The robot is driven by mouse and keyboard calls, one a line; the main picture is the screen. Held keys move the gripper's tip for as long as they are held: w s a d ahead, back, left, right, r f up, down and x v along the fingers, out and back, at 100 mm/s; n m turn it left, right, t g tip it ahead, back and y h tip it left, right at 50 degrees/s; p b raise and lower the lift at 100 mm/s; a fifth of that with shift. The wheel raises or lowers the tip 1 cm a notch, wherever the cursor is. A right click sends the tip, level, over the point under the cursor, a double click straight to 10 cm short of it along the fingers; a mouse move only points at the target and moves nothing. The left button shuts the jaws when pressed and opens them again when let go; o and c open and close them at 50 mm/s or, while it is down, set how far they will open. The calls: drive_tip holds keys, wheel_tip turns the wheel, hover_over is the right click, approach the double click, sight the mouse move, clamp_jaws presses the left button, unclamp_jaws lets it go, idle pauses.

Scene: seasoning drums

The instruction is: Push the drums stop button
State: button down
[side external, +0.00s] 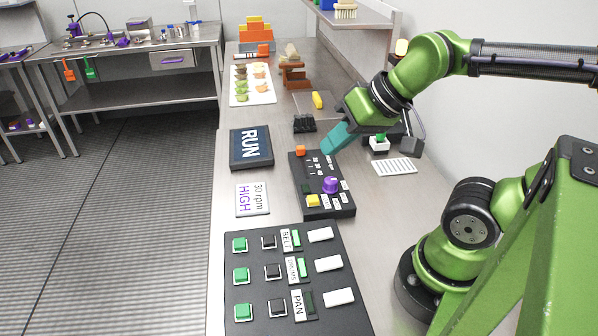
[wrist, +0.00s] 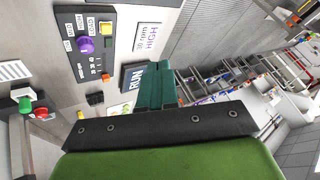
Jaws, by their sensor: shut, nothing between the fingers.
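A black button panel (side external: 262,291) lies at the near end of the bench, with rows labelled BELT, DRUMS and PAN. The middle DRUMS row has a green button (side external: 241,275), a black button (side external: 273,272), a bright green indicator (side external: 303,268) and a blank white plate (side external: 329,264). No label marks either button as stop. My gripper (side external: 327,149), with teal fingers, is shut and empty. It hangs beyond the panel, near the far end of a smaller control box. The shut fingers also show in the wrist view (wrist: 158,68); the button panel is not visible there.
The control box (side external: 344,208) has a purple knob (side external: 330,184), a yellow button (side external: 313,200) and an orange button (side external: 300,151). A RUN display (side external: 233,162) and a "30 rpm HIGH" card (side external: 252,212) lie left of it. A shelf (side external: 372,14) overhangs the back.

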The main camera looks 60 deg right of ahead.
drive_tip(key=shift+f, duration=0.1)
drive_tip(key=m+g+y, duration=0.6)
drive_tip(key=g+y, duration=0.1)
hover_over(277, 266)
wheel_tip(277, 266, down, 9)
drive_tip(key=shift+a+f, duration=0.1)
drive_tip(key=shift+f, duration=0.1)
drive_tip(key=shift+f, duration=0.1)
drive_tip(key=shift+f, duration=4.35)
drive_tip(key=shift+f, duration=0.4)
